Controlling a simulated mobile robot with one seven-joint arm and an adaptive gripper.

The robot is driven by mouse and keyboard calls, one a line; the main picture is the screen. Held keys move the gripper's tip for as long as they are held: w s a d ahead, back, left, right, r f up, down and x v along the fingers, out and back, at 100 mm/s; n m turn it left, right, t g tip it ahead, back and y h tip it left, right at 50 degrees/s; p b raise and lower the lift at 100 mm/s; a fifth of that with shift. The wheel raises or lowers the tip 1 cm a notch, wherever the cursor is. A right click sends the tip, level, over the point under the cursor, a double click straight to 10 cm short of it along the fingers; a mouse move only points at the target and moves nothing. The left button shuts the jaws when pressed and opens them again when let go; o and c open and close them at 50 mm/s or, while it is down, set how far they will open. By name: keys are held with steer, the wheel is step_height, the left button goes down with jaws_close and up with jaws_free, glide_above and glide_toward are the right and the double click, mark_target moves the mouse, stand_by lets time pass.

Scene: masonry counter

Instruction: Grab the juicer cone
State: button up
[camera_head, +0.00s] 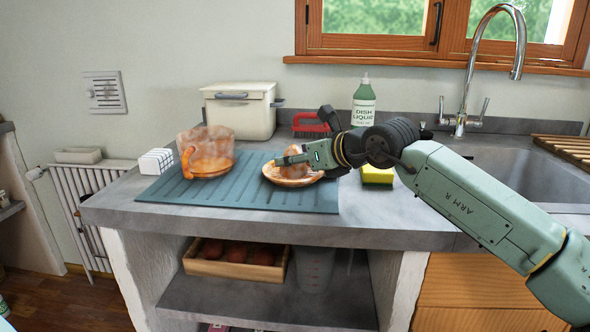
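The juicer cone (296,170), pale orange with a wide dish-like rim, sits on the right part of the blue-green ribbed mat (240,196). My gripper (284,160) reaches in from the right, at the cone's raised middle, and partly covers it in this view. I cannot tell whether the fingers touch the cone or how far apart they are. A clear jug with an orange base and handle (206,160) stands on the left part of the mat, apart from my gripper.
Behind the mat are a cream bread box (240,108), a red brush (311,124) and a green dish liquid bottle (364,101). A yellow sponge (377,176) lies right of the cone, below my arm. The sink (515,165) is at right.

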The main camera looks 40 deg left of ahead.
steer(key=c, duration=1.1)
